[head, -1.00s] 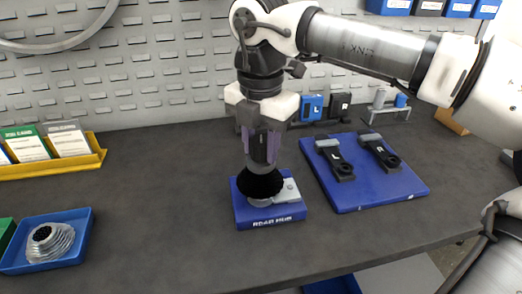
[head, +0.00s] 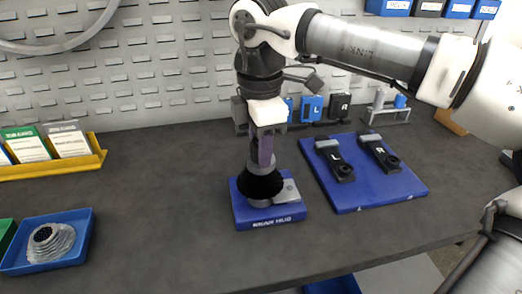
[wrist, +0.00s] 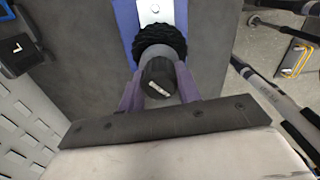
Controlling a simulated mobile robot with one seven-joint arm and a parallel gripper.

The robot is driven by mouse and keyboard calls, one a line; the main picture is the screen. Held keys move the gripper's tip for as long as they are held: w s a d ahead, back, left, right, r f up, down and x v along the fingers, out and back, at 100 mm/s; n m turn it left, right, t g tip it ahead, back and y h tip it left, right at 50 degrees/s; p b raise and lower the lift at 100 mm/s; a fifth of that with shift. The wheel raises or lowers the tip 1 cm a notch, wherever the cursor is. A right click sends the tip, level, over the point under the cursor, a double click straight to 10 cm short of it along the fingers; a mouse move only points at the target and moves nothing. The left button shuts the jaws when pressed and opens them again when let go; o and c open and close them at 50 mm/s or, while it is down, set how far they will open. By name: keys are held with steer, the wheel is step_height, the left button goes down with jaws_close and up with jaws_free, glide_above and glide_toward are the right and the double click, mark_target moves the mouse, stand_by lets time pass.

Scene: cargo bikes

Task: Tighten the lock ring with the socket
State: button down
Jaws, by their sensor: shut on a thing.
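My gripper (head: 263,155) points down over the blue rear hub block (head: 270,222). Its purple fingers are shut on the socket (wrist: 158,78), a dark grey upright cylinder with a light mark on its top. The socket (head: 257,165) stands on the axis of a black ribbed cassette-like cone (head: 262,184) on the block. It appears to touch the cone's top. The black cone also shows in the wrist view (wrist: 160,38). The lock ring is hidden under the socket, so I cannot see how it sits.
A blue mat (head: 395,187) with two black crank-like parts marked L and R lies to the right. A blue tray (head: 75,252) with a silver cassette (head: 50,243) is at the left, a yellow card rack (head: 90,165) behind it. The bench between is clear.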

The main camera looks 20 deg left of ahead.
steer(key=shift+s+f, duration=0.1)
steer(key=shift+f, duration=0.05)
steer(key=m, duration=0.6)
steer(key=shift+m, duration=0.4)
steer(key=shift+r, duration=0.2)
stand_by(0.5)
steer(key=shift+r+p, duration=0.9)
steer(key=n, duration=0.3)
steer(key=shift+n, duration=0.3)
steer(key=n, duration=0.4)
steer(key=shift+p, duration=0.35)
